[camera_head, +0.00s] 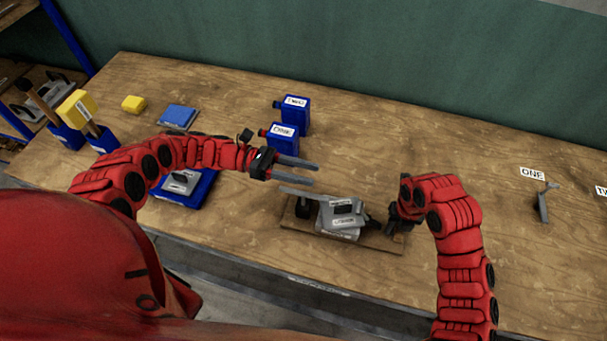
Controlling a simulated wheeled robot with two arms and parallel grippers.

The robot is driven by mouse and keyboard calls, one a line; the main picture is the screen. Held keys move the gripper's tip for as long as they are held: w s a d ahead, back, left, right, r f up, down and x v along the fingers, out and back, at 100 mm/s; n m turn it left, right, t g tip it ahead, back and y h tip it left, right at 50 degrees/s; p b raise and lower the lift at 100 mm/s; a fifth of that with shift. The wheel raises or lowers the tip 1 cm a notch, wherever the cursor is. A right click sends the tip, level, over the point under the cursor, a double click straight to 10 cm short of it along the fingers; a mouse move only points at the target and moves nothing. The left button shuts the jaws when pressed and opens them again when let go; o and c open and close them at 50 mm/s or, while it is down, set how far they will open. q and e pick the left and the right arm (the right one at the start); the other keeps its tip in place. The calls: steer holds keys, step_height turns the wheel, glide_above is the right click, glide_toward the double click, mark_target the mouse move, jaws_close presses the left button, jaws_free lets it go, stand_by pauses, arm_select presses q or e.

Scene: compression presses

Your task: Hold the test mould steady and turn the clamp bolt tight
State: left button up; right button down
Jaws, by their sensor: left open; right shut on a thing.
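The grey metal test mould (341,217), with white labels on it, sits on a wooden base board (383,241) near the table's front edge. My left gripper (316,173) is open and empty, above and behind the left part of the mould, its fingers pointing right. My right gripper (386,224) is at the mould's right end, shut on what appears to be the dark clamp bolt. The gripper and arm hide most of the bolt, so its thread and seating cannot be made out.
Two blue bottles labelled ONE (283,140) and TWO (293,112) stand behind my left gripper. A blue tray (206,187) holding a grey part is left of the mould. A grey tool (542,204) lies at the right by a ONE label (532,173). The back middle is clear.

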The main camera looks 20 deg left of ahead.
steer(key=c, duration=0.5)
jaws_free()
steer(key=shift+r, duration=0.1)
